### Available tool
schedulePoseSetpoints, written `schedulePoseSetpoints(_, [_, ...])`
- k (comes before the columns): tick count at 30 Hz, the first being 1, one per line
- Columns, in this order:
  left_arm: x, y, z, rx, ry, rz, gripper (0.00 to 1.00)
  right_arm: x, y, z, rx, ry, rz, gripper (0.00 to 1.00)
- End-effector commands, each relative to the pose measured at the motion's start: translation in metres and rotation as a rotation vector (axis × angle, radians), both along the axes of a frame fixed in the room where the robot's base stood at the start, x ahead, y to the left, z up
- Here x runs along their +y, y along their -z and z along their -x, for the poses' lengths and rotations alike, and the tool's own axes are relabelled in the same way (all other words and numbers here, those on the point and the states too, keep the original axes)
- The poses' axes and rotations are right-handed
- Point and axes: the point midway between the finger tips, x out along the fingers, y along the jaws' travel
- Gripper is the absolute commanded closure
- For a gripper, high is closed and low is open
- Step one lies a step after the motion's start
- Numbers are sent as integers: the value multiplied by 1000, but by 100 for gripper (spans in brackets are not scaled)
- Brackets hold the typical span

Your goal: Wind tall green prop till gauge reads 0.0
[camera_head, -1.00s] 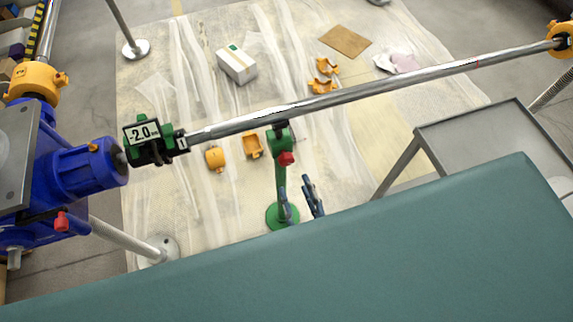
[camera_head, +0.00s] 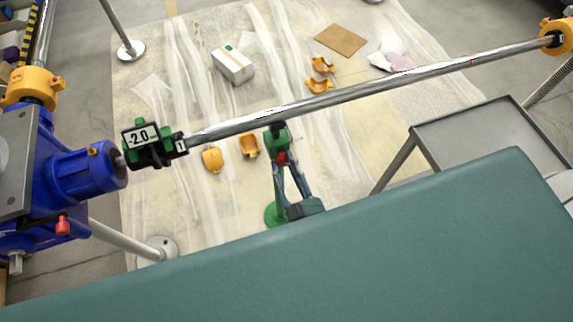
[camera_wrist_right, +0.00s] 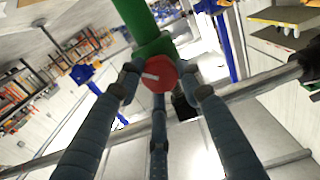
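The tall green prop (camera_head: 279,188) stands under the long steel pipe (camera_head: 340,96). Its red knob (camera_head: 281,158) is on the upper part and also shows in the right wrist view (camera_wrist_right: 158,76). The gauge (camera_head: 141,136) at the pipe's left end reads -2.0. My right gripper (camera_head: 287,168) is up at the knob from the front. In the right wrist view its dark fingers (camera_wrist_right: 160,88) are spread on the sides of and below the knob, with slight gaps; contact is not clear. My left gripper is not in view.
A blue pump or motor unit (camera_head: 75,180) stands at left. A grey table (camera_head: 480,135) is at right. Orange clamp parts (camera_head: 249,146), a white box (camera_head: 233,65) and a brown board (camera_head: 341,40) lie on the floor sheet. A white-footed post (camera_head: 160,246) stands left of the prop.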

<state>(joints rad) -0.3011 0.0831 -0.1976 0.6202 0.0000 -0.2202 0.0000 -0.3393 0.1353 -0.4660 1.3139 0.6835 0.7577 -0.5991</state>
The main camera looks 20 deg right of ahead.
Motion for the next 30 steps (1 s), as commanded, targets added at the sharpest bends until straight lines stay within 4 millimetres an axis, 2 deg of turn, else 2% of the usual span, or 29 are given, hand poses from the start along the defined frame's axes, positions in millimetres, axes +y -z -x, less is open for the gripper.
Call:
schedulePoseSetpoints(1, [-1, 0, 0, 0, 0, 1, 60, 1, -2, 0, -4, -1, -1, 86])
schedulePoseSetpoints(2, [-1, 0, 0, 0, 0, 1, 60, 1, -2, 0, -4, -1, -1, 90])
schedulePoseSetpoints(14, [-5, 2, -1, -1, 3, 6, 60, 2, -2, 0, -4, -1, -70, 90])
schedulePoseSetpoints(30, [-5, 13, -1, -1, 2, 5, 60, 0, -3, -1, 5, -1, -489, 90])
